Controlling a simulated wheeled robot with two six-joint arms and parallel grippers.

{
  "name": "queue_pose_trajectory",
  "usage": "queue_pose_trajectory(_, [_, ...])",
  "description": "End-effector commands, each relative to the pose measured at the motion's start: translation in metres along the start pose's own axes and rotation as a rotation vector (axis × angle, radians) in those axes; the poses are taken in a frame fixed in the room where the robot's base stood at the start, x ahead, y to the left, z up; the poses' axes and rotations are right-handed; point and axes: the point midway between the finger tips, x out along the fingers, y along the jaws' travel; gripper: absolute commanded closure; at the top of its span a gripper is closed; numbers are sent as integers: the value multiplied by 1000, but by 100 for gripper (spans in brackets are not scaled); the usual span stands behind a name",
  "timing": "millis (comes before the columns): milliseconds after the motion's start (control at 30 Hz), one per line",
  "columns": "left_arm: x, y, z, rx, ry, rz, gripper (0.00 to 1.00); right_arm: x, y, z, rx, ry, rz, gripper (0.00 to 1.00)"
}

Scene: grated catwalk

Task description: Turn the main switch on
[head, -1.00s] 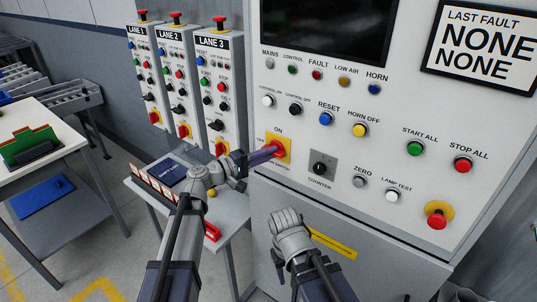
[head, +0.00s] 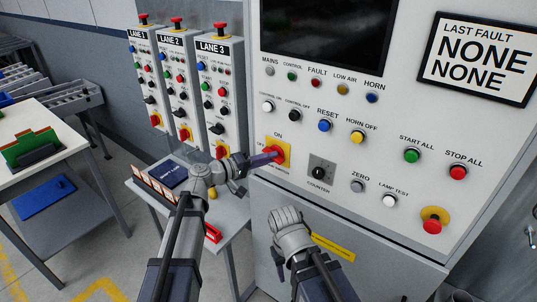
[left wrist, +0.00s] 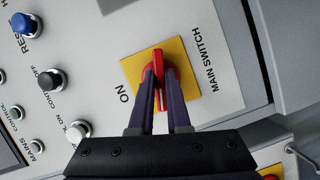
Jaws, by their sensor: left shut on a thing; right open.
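The main switch (head: 284,143) has a red handle on a yellow plate, low on the left of the grey panel. In the left wrist view, the red handle (left wrist: 158,72) runs up and down the picture, crosswise to the direction of the ON label at its left. My left gripper (head: 270,155) reaches the switch from the left. Its two dark fingers (left wrist: 159,92) are shut on the handle, one on each side.
A black counter knob (head: 319,173) sits right of the switch. Push buttons and a red emergency stop (head: 432,226) fill the panel. Three lane boxes (head: 222,100) stand at the left. A small table (head: 232,212) with a blue book is below my left arm.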

Motion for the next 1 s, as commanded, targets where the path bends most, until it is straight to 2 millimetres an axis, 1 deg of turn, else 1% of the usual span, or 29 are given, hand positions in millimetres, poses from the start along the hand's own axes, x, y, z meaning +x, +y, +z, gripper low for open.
queue_pose_trajectory(33, [-1,4,0,44,-2,-20,100,-8,1,0,0,0,0,50])
queue_pose_trajectory(400, [-1,4,1,371,-2,-155,100,-33,3,2,0,0,0,50])
queue_pose_trajectory(700, [-1,4,3,634,-3,-263,100,-48,5,3,-1,0,0,50])
queue_pose_trajectory(1000, [0,3,4,886,-4,-366,100,-57,6,3,-1,0,0,50])
